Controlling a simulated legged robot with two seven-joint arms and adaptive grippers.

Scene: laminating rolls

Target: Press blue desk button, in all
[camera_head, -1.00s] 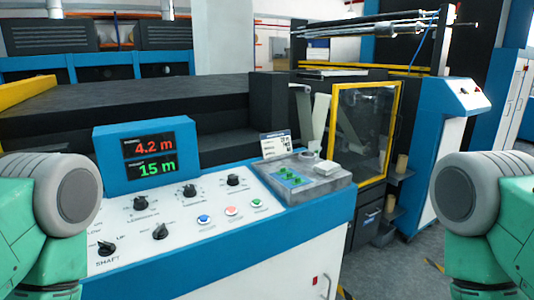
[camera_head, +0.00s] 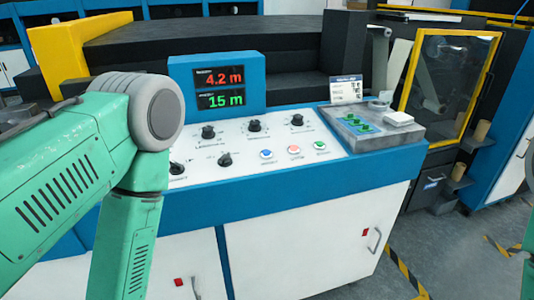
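The blue button (camera_head: 266,154) is on the sloped white control panel (camera_head: 232,141) of the desk. It is the leftmost of three buttons in a row, with a red button (camera_head: 294,150) and a green button (camera_head: 320,145) to its right. My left arm comes in from the left, its green and grey links in front of the panel's left end. Its gripper is not in view. Only a sliver of my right arm shows at the right edge, and its gripper is not in view. Nothing touches the blue button.
A display (camera_head: 218,84) reading 4.2 m and 15 m stands behind the panel. A grey tray (camera_head: 372,128) with green items sits on the desk's right end. A yellow-framed door (camera_head: 439,84) stands beyond.

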